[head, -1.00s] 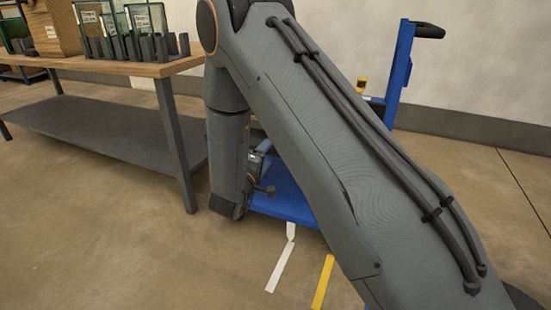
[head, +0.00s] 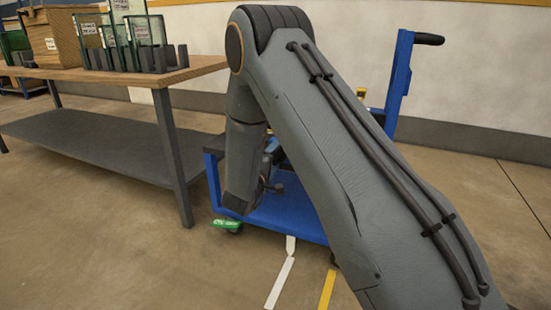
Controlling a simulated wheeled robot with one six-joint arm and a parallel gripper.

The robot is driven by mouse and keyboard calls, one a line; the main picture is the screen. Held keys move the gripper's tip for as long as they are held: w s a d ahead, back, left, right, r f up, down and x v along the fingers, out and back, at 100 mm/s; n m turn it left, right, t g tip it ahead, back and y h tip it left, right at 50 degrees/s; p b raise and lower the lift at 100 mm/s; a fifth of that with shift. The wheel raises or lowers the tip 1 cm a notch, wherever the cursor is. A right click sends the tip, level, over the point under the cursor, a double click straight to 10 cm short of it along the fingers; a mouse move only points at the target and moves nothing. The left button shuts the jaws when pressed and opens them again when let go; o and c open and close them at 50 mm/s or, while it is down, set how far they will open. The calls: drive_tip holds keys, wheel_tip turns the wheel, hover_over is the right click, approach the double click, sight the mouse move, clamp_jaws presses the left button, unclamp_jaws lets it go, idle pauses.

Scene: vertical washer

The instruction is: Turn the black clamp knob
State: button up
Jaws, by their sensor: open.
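A small dark part (head: 275,187), which may be the black clamp knob, shows just right of my arm's lower link, above the blue cart (head: 290,215). It is too small and too hidden for me to be sure, and its turn angle cannot be read. My arm covers much of the cart and whatever stands on it. My gripper is not visible; the downward-hanging link hides that area, so its distance to the knob cannot be told.
A wooden-topped table (head: 180,75) with a grey lower shelf (head: 90,140) stands left of the cart. It bears a cardboard box (head: 65,38) and glass panes in dark racks (head: 130,57). The cart's blue upright has a black handle (head: 428,38). Open floor lies in front.

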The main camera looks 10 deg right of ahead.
drive_tip(key=c, duration=1)
drive_tip(key=shift+c, duration=0.2)
